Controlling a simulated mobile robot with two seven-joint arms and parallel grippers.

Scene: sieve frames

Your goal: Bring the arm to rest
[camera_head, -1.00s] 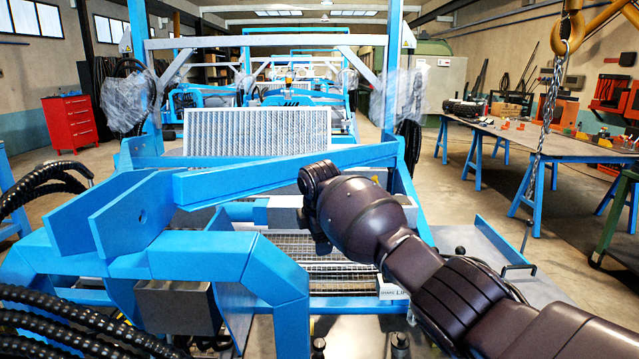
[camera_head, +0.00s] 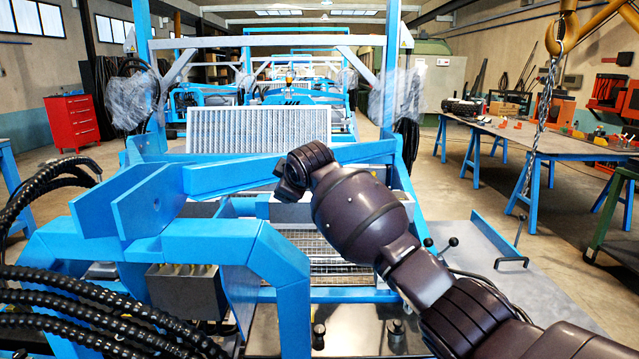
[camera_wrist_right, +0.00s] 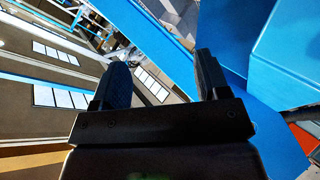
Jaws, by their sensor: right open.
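My right arm comes in from the lower right of the head view and reaches over the blue machine frame (camera_head: 205,248). Its dark wrist (camera_head: 308,168) is in front of the frame's blue crossbeam; the fingers cannot be made out in that view. In the right wrist view my right gripper (camera_wrist_right: 162,82) shows two dark fingers spread apart with nothing between them. Blue metal surfaces (camera_wrist_right: 293,58) lie beyond the right finger. I cannot tell how far they are from it. My left gripper is not in view.
A pale ribbed panel (camera_head: 257,130) stands upright behind the crossbeam. Black hoses (camera_head: 75,310) fill the lower left. A workbench (camera_head: 560,143) and a hanging chain (camera_head: 545,105) are on the right. A red drawer cabinet (camera_head: 73,120) stands at the left, with open floor nearby.

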